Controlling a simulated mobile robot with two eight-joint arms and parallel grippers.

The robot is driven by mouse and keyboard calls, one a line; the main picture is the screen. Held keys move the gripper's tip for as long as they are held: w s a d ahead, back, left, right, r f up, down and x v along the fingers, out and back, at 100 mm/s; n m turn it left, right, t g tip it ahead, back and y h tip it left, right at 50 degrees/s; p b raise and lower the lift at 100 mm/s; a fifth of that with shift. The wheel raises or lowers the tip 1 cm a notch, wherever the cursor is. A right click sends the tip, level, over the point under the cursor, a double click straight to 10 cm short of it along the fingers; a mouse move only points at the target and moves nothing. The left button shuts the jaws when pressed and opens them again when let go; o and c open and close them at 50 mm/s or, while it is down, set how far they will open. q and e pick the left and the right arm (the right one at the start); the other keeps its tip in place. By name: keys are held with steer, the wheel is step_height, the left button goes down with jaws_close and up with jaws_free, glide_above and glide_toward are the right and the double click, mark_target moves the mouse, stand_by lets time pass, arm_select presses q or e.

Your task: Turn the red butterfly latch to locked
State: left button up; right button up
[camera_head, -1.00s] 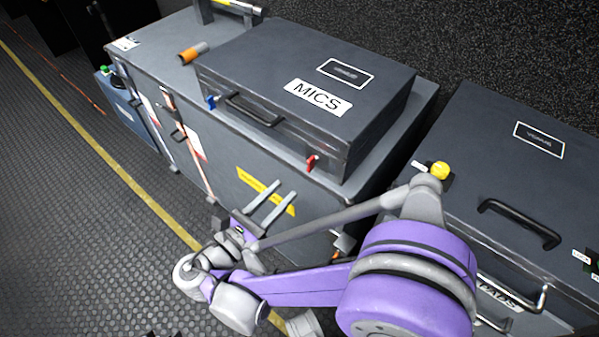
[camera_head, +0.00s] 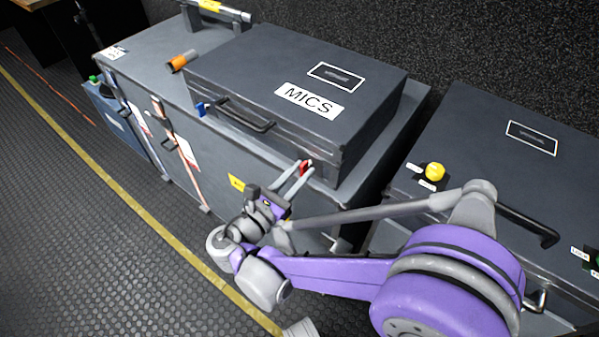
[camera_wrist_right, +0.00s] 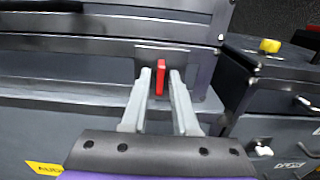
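The red butterfly latch (camera_head: 304,167) is on the front face of the dark MICS case (camera_head: 330,75), near its right end. In the right wrist view the red latch (camera_wrist_right: 160,77) stands upright on a small plate. My right gripper (camera_head: 299,174) reaches up to the latch. In the right wrist view its two pale fingers (camera_wrist_right: 160,82) are apart, one on each side of the latch, with a narrow gap visible on both sides. The fingertips partly hide the latch in the head view. My left gripper is not in view.
A blue latch (camera_head: 202,109) and a black handle (camera_head: 245,115) are on the same case front. The case rests on a larger grey trunk (camera_head: 130,62) with an orange-ended roll (camera_head: 182,61). Another case (camera_head: 480,130) with a yellow knob (camera_head: 435,171) stands at right.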

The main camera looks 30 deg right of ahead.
jaws_close()
steer(key=shift+m, duration=0.3)
steer(key=m+p, duration=0.1)
steer(key=m, duration=0.1)
steer(key=shift+m, duration=0.4)
steer(key=m+p, duration=0.1)
steer(key=m, duration=0.3)
steer(key=m+p, duration=0.1)
steer(key=m, duration=0.5)
steer(key=shift+m+p, duration=0.4)
steer(key=shift+m, duration=1.8)
